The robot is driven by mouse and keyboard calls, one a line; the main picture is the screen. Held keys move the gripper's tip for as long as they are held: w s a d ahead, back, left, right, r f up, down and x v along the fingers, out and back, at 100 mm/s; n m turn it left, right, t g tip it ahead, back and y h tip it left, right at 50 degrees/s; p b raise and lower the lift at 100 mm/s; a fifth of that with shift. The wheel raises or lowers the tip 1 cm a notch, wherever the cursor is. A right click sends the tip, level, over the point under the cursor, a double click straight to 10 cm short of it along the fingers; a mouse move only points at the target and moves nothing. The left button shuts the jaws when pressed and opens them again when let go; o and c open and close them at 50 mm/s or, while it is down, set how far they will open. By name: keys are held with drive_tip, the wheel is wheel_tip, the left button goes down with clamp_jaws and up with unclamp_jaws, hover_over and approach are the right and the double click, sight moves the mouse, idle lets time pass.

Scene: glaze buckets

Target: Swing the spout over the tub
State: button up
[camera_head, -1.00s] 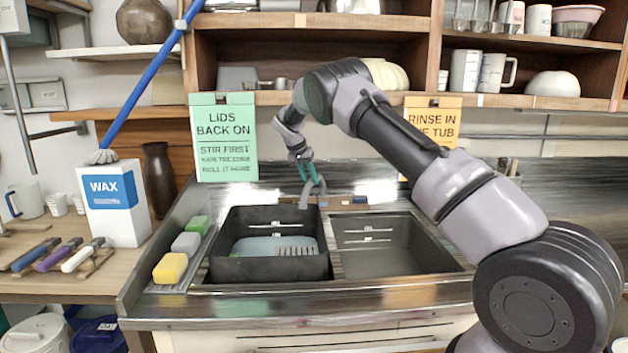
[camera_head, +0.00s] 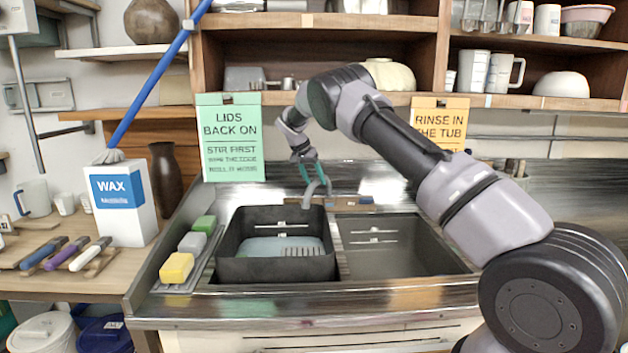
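The grey curved spout (camera_head: 314,190) rises at the back of the sink, near the divider between the two basins. Its tip is over the back right part of the dark tub (camera_head: 277,270), which sits in the left basin. The tub holds a pale bluish-grey slab-like thing and a ribbed piece. My gripper (camera_head: 314,178), with green fingers, is at the top of the spout. The fingers look to be around or against its curve. The view is too small to tell whether they are closed on it.
The right basin (camera_head: 400,249) is empty. Yellow, grey and green sponges (camera_head: 176,267) lie in a strip left of the tub. A wax box (camera_head: 121,203) and a dark vase (camera_head: 166,184) stand on the left counter. A shelf (camera_head: 350,98) runs behind my arm.

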drive_tip(key=shift+r, duration=0.1)
drive_tip(key=v, duration=1)
drive_tip(key=shift+r, duration=0.25)
drive_tip(key=shift+s+a, duration=0.1)
drive_tip(key=shift+s, duration=0.05)
